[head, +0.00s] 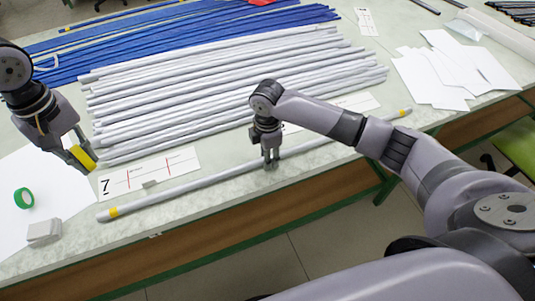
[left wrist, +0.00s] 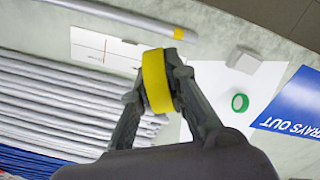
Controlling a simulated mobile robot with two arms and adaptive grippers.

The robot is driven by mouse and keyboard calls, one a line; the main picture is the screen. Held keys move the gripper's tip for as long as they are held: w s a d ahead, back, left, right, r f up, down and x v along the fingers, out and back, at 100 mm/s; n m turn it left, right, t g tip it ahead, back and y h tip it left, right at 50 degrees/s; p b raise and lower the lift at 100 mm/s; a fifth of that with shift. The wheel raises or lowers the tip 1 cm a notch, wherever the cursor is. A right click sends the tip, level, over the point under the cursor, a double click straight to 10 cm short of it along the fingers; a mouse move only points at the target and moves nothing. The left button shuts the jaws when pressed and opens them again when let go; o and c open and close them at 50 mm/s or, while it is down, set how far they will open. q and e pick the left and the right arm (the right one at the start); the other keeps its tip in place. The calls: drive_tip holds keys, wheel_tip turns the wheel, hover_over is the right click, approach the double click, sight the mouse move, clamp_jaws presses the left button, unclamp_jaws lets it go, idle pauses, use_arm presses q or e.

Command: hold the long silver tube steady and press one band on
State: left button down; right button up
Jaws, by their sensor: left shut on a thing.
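The long silver tube (head: 205,180) lies along the table's front edge. It carries a yellow band (head: 113,212) near its left end and another (head: 405,112) near its right end. In the left wrist view the tube (left wrist: 120,15) crosses the top, with its yellow-banded end (left wrist: 178,33). My left gripper (head: 82,157) is shut on a loose yellow band (left wrist: 157,82), held apart from the tube, up and left of its left end. My right gripper (head: 270,162) is down at the tube's middle, its fingers overlapping the tube; its grip is too small to tell.
Several grey-white rods (head: 220,85) and blue rods (head: 200,35) lie behind. A card marked 7 (head: 150,172) lies between rods and tube. A green tape roll (head: 24,198) and a small white block (head: 44,230) are at left. Paper sheets (head: 440,80) lie at right.

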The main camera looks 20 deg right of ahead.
clamp_jaws()
idle(0.4)
use_arm(q)
drive_tip(key=shift+f, duration=0.1)
idle(0.6)
wheel_tip(320, 180, down, 11)
drive_tip(key=m, duration=0.6)
hover_over(129, 205)
drive_tip(key=shift+f, duration=3.1)
